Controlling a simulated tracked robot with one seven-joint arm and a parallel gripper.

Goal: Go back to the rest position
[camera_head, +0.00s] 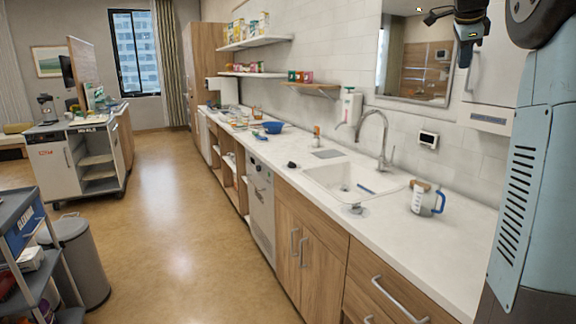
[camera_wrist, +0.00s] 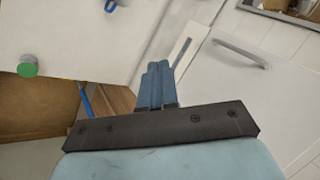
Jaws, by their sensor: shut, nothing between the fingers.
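My gripper (camera_wrist: 158,86) shows in the wrist view as two blue-grey fingers pressed together beyond a dark bar, with nothing between them. In the head view, part of my arm fills the right edge, and a dark arm part hangs at the top right in front of the mirror.
A white counter (camera_head: 440,258) runs along the right wall with a sink (camera_head: 345,180), a tap (camera_head: 382,140), a blue-handled jug (camera_head: 424,199) and a blue bowl (camera_head: 273,127). A bin (camera_head: 80,262) and cart (camera_head: 28,225) stand left. The middle floor is clear.

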